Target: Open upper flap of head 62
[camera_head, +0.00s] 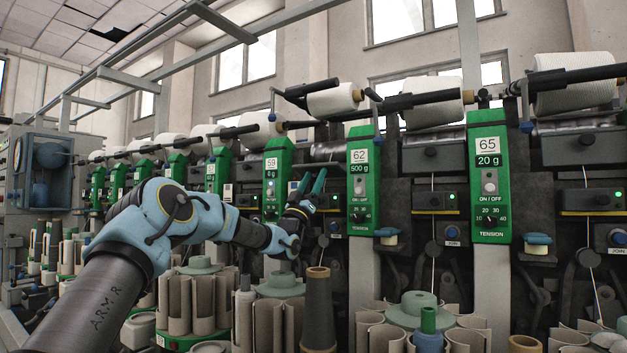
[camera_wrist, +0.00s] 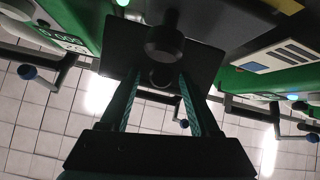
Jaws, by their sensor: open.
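The green panel of head 62 (camera_head: 363,182), marked 500 g, stands right of my gripper (camera_head: 311,184) in the head view. Part of this panel shows upside down at the upper left of the wrist view (camera_wrist: 62,28). A dark flap plate (camera_wrist: 118,62) with a round black knob (camera_wrist: 165,43) lies ahead of my gripper (camera_wrist: 160,80) in the wrist view. My two teal fingers are open and empty, pointing at the plate on either side of the knob's line. I cannot tell whether they touch it. In the head view my gripper partly covers this head's front.
The green panel of head 59 (camera_head: 277,180) stands left of my gripper, and that of head 65 (camera_head: 489,175) farther right. White yarn cones (camera_head: 332,101) rest on bars above. Cone holders (camera_head: 414,310) and a brown tube (camera_head: 318,308) stand in front, below my arm.

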